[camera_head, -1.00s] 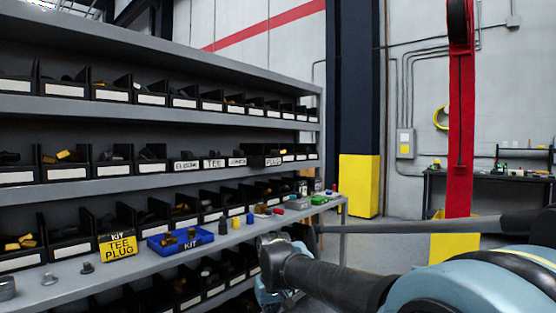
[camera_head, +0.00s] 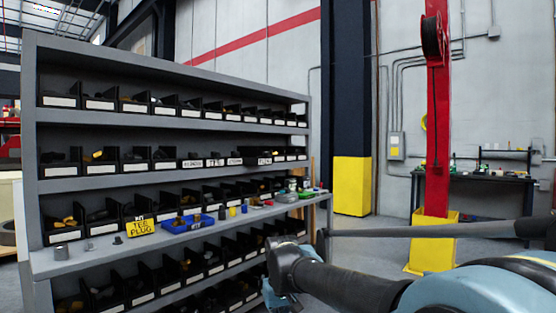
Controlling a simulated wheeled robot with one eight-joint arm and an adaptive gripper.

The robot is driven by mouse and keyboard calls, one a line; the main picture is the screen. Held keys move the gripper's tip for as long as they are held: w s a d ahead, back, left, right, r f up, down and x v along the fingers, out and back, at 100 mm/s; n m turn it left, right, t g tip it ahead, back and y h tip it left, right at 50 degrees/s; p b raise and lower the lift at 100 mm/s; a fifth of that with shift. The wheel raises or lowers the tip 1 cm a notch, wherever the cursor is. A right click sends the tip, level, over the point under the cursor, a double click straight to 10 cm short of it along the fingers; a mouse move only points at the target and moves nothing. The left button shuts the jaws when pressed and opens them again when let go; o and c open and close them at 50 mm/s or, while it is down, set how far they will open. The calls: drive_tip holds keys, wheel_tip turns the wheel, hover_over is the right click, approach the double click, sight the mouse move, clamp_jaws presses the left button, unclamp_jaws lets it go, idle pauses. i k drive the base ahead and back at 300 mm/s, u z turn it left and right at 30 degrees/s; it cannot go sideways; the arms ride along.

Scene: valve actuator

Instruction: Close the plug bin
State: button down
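The plug bin (camera_head: 265,161) is a black bin with a white "PLUG" label in the middle row of the grey shelf rack, toward its right end. It juts out past the bins beside it. Bins with white labels, one reading "TEE" (camera_head: 214,163), stand to its left. My arm reaches in from the lower right. My gripper (camera_head: 272,296) is low at the bottom centre, well below the plug bin and apart from it. Its fingers are mostly hidden behind the arm links, so its opening does not show.
A red post (camera_head: 437,120) with a yellow base and a workbench (camera_head: 480,177) stand right. Open floor lies between.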

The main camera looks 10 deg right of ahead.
sight(265, 159)
drive_tip(key=z, duration=0.85)
drive_tip(key=i, duration=1.35)
drive_tip(key=u, duration=0.8)
